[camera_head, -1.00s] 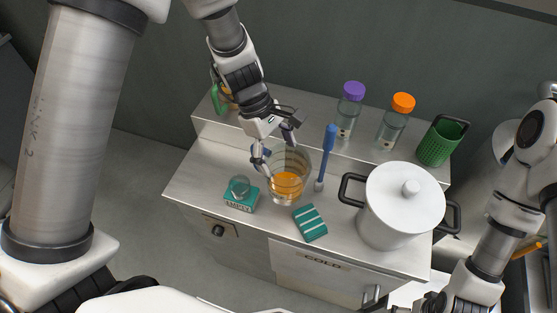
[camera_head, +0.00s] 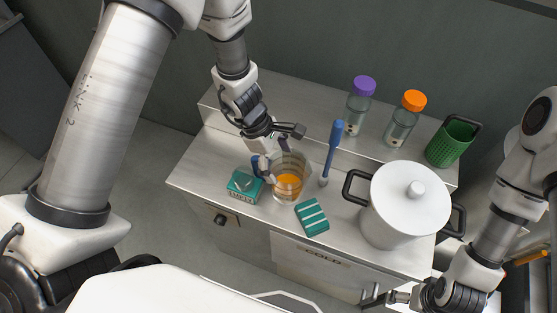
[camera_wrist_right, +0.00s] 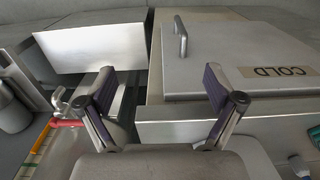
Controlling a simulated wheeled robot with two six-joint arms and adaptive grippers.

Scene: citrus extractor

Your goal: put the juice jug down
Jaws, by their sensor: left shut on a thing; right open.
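The juice jug (camera_head: 289,185) is a clear vessel with orange juice in its lower part. It is upright at the middle of the steel counter (camera_head: 205,172). My left gripper (camera_head: 262,166) is shut on the jug's handle side, at the jug's left. I cannot tell whether the jug's base touches the counter. My right gripper (camera_head: 382,297) is low at the right, by the counter's front. In the right wrist view its two fingers (camera_wrist_right: 158,90) are apart with nothing between them.
A teal box with a small glass (camera_head: 243,184) is close left of the jug. A teal striped block (camera_head: 312,217) is in front right. Bottles (camera_head: 358,108) and a green basket (camera_head: 452,143) are behind.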

